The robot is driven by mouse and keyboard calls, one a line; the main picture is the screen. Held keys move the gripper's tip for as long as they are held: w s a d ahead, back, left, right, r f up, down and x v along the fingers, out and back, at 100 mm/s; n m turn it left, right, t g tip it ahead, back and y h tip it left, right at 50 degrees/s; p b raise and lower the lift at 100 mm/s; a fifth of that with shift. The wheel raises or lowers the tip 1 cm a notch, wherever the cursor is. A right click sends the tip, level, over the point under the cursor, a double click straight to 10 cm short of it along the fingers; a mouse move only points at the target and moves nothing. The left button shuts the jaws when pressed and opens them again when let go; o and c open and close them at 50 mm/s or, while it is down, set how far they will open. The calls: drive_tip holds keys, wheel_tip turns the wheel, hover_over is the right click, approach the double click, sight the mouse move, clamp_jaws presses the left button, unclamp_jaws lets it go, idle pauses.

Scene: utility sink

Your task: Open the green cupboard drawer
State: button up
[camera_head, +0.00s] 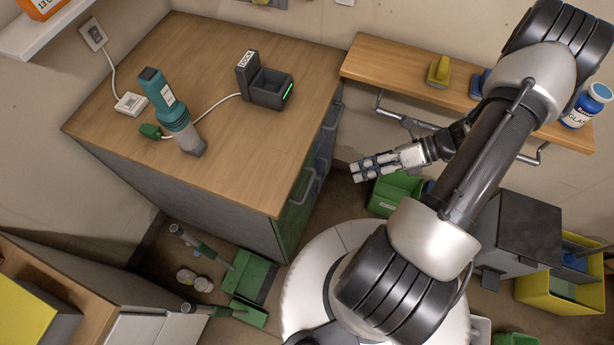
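The cupboard has a wooden top and grey sides. Its front faces right and is seen steeply from above. A green drawer front (291,228) shows at the near end of that face, with a grey bar handle (304,187) near its top edge. The drawer looks closed, flush with the face. My gripper (357,172) is to the right of the handle, apart from it, with its fingers pointing left toward the cupboard. The fingers lie close together in this view, and the gap between them is not clear. Nothing is visible in them.
A green bin (392,192) is on the floor below my gripper. A wall shelf (400,68) is behind. Green dustpans (250,275) lie at the cupboard's near corner.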

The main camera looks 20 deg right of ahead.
sight(309, 185)
drive_tip(key=s+f+m+t, duration=0.4)
drive_tip(key=f+m+t, duration=0.3)
drive_tip(key=f+m, duration=0.55)
drive_tip(key=shift+h, duration=0.3)
drive_tip(key=b+x, duration=0.2)
drive_tip(key=x, duration=1.5)
drive_tip(key=shift+w+a+f+b, duration=0.1)
drive_tip(key=shift+w+f+b, duration=0.15)
drive_tip(key=shift+w+b, duration=0.05)
clamp_jaws()
